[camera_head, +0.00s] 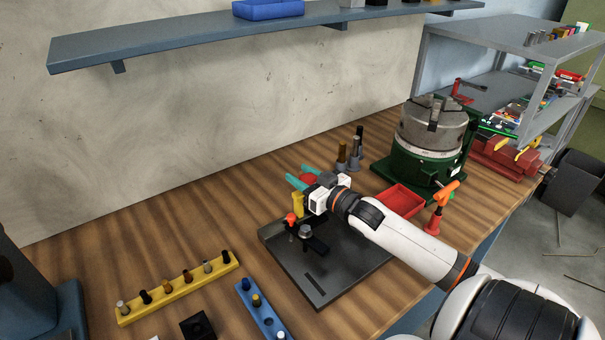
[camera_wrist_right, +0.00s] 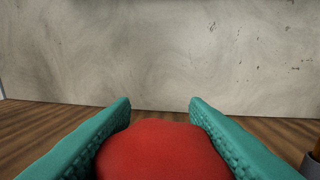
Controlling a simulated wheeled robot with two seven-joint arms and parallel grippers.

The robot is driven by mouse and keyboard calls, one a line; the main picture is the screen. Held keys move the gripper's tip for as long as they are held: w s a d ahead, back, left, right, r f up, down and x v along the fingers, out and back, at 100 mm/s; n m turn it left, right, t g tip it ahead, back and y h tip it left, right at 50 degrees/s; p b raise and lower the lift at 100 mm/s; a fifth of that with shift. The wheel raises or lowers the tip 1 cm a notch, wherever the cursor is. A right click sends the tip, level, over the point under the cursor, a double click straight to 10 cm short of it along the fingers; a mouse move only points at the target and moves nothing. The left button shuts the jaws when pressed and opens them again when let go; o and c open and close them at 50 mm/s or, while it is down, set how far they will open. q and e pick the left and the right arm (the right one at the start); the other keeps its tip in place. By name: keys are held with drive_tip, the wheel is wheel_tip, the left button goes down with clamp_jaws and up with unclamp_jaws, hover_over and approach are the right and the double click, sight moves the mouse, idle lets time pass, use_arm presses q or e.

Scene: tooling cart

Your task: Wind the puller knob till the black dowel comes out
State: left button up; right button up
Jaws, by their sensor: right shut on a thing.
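My right gripper (camera_head: 298,181) has its teal fingers on either side of a red knob (camera_head: 309,178), above the far side of a black fixture plate (camera_head: 330,288). In the right wrist view the rounded red knob (camera_wrist_right: 163,152) fills the space between the fingers of my right gripper (camera_wrist_right: 160,102). A yellow block (camera_head: 298,203) stands just below the gripper. What is under the held knob is hidden, and I cannot pick out the black dowel there. My left gripper is not in view.
A yellow rack (camera_head: 178,289) of several pegs and a blue rack (camera_head: 263,312) lie at front left. Dark and brown pins (camera_head: 342,153) stand behind the gripper. A red tray (camera_head: 402,201), an orange-handled tool (camera_head: 441,205) and a green-based chuck (camera_head: 430,140) are at right.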

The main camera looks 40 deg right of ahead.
drive_tip(key=m+h+p, duration=0.2)
drive_tip(key=h, duration=0.1)
drive_tip(key=shift+d+r+h, duration=0.1)
drive_tip(key=shift+r+h, duration=0.1)
drive_tip(key=shift+h, duration=0.1)
drive_tip(key=shift+d+f+m+g+h+p, duration=0.15)
drive_tip(key=shift+m+g+h+p, duration=0.2)
drive_tip(key=shift+m+h, duration=0.6)
drive_tip(key=shift+d+m+g+h, duration=0.1)
drive_tip(key=shift+m+g+h, duration=0.35)
drive_tip(key=shift+h, duration=0.7)
drive_tip(key=shift+s+d+f+m+g+h, duration=0.1)
drive_tip(key=shift+m+g+h, duration=0.1)
drive_tip(key=shift+m+h, duration=0.35)
drive_tip(key=shift+d+m+g+h, duration=0.1)
drive_tip(key=shift+m+g+h, duration=0.1)
drive_tip(key=shift+m+h, duration=0.3)
drive_tip(key=shift+g+h, duration=0.3)
drive_tip(key=shift+h, duration=0.15)
drive_tip(key=o, duration=1)
drive_tip(key=shift+c, duration=0.2)
drive_tip(key=shift+s, duration=0.1)
